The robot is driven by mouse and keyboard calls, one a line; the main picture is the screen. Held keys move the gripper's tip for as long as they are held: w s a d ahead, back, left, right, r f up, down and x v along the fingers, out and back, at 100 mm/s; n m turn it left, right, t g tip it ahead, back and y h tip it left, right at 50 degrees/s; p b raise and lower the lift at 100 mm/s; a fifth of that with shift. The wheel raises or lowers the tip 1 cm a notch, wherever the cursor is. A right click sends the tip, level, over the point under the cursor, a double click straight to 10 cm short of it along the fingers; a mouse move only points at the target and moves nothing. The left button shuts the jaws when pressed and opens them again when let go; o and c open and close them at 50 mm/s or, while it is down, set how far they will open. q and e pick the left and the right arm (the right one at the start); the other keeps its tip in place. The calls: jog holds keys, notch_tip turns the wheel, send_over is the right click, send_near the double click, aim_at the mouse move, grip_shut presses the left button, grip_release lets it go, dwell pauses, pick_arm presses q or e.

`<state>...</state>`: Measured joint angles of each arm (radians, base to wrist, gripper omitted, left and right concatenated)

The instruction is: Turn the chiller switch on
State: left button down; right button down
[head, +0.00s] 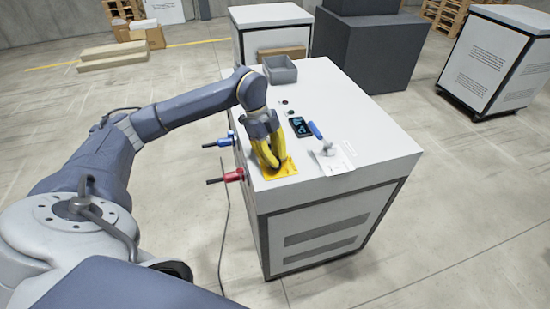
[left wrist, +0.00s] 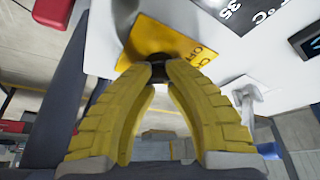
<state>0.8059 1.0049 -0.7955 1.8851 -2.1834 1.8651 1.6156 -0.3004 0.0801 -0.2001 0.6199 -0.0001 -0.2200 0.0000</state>
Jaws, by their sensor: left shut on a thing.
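The white chiller cabinet (head: 365,125) stands in front of me in the head view. Its switch sits on a yellow plate (head: 285,173) at the near left corner of the top. The plate also shows in the left wrist view (left wrist: 150,38), with lettering that seems to include "OFF". My left gripper (head: 273,165) points down at the plate. In the left wrist view its yellow fingers (left wrist: 159,72) are shut on the dark switch knob (left wrist: 157,74). The fingers hide much of the knob, so its exact angle is unclear. My right gripper is not in view.
A display (head: 300,127), a blue-handled item (head: 315,130) and a small silver fitting (head: 327,148) are on the top right of the switch. A grey bin (head: 280,70) stands at the back. Blue (head: 224,141) and red (head: 233,175) fittings stick out on the left side.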

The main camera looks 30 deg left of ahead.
pick_arm(q)
jog(key=m, duration=0.2)
jog(key=m+g, duration=0.1)
jog(key=m, duration=0.1)
jog(key=shift+w+g+y, duration=0.15)
jog(key=shift+g+y, duration=0.15)
jog(key=m+g+y, duration=0.1)
jog(key=m, duration=0.3)
jog(key=m+g+y, duration=0.1)
jog(key=m, duration=0.3)
jog(key=shift+w+d, duration=0.1)
jog(key=shift+m+y, duration=0.8)
jog(key=shift+m, duration=1.1)
jog(key=shift+f+m, duration=0.1)
jog(key=shift+m, duration=0.2)
jog(key=c, duration=0.9)
grip_release()
jog(key=shift+d, duration=0.1)
jog(key=shift+g, duration=0.3)
jog(key=v, duration=1.2)
